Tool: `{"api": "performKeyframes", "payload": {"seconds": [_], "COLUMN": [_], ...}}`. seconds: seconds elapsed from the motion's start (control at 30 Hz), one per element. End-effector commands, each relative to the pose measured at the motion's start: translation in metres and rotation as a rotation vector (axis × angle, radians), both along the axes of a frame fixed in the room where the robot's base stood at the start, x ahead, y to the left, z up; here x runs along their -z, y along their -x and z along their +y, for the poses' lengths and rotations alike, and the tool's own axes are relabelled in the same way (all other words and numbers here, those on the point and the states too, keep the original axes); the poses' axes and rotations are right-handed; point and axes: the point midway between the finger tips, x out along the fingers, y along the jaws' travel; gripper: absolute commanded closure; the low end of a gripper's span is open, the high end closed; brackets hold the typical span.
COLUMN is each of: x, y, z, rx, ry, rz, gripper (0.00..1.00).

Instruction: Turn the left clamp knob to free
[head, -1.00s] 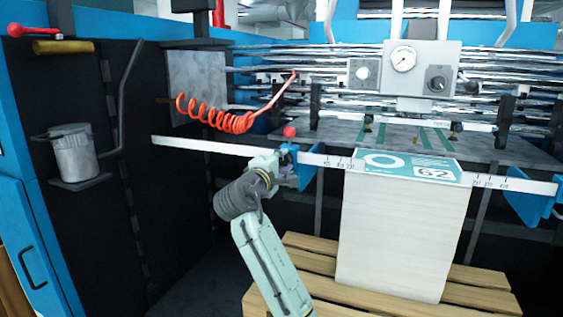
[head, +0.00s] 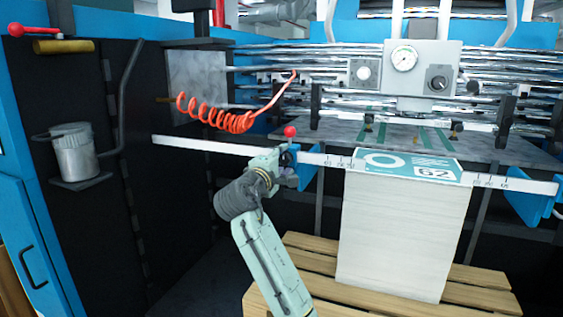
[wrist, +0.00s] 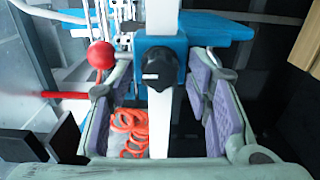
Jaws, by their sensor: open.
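The left clamp is a blue block (head: 306,170) on the white ruled bar, left of the paper stack. In the wrist view its black knob (wrist: 158,70) has a small pale mark and sits in front of the blue clamp body (wrist: 172,50). My gripper (head: 280,160) is at this clamp and hides most of the knob in the head view. In the wrist view my gripper (wrist: 161,80) is open, with purple-padded fingers on either side of the knob. Gaps show on both sides of it. Whether the knob lies fully between the pads in depth, I cannot tell.
A red ball-ended lever (head: 290,131) stands close to my gripper; it also shows beside the left finger (wrist: 101,55). A coiled red hose (head: 215,115) hangs behind. The paper stack (head: 400,235) on a pallet (head: 478,292) is to the right, with another blue clamp (head: 530,207) beyond.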

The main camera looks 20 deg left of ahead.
Motion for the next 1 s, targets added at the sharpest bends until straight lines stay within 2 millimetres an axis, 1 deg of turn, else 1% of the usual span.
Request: {"api": "performKeyframes", "payload": {"seconds": [0.07, 0.17, 0.27, 0.5, 0.63, 0.7, 0.8, 1.0], "x": [0.0, 0.0, 0.0, 0.0, 0.0, 0.0, 0.0, 0.0], "y": [0.002, 0.012, 0.029, 0.081, 0.103, 0.111, 0.118, 0.12], "z": [0.0, 0.001, 0.002, 0.004, 0.004, 0.004, 0.004, 0.004], "rx": [0.0, -0.001, -0.003, -0.003, -0.002, -0.002, -0.001, 0.0], "ry": [0.0, -0.001, -0.001, -0.001, -0.001, 0.0, 0.0, 0.0], "rz": [0.0, -0.001, -0.002, -0.001, -0.002, -0.001, 0.001, 0.0], "gripper": [0.54, 0.54, 0.54, 0.54, 0.54, 0.54, 0.54, 0.54]}}
